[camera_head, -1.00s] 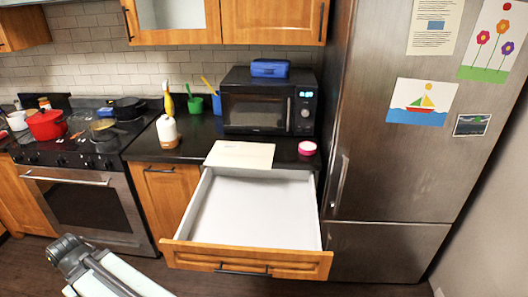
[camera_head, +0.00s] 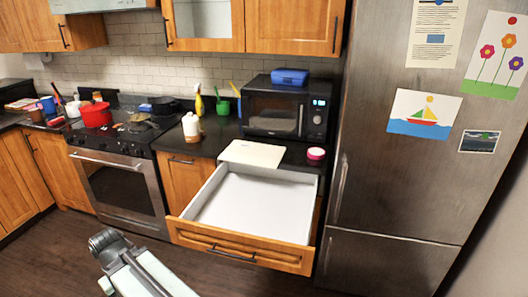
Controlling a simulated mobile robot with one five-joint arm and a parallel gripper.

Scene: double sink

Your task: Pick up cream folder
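The cream folder (camera_head: 252,153) lies flat on the dark counter in front of the microwave. Its front edge reaches the counter's front edge, just above the open drawer. Nothing covers it. Part of my own arm shows at the lower left, apart from the folder and lower in the picture. My gripper cannot be made out in this view.
The open wooden drawer (camera_head: 240,246) juts out below the folder and looks empty. A microwave (camera_head: 277,107) stands behind, a pink round item (camera_head: 316,154) to the right, a white bottle (camera_head: 191,128) to the left. The fridge (camera_head: 392,170) flanks the right side. Floor is free at left.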

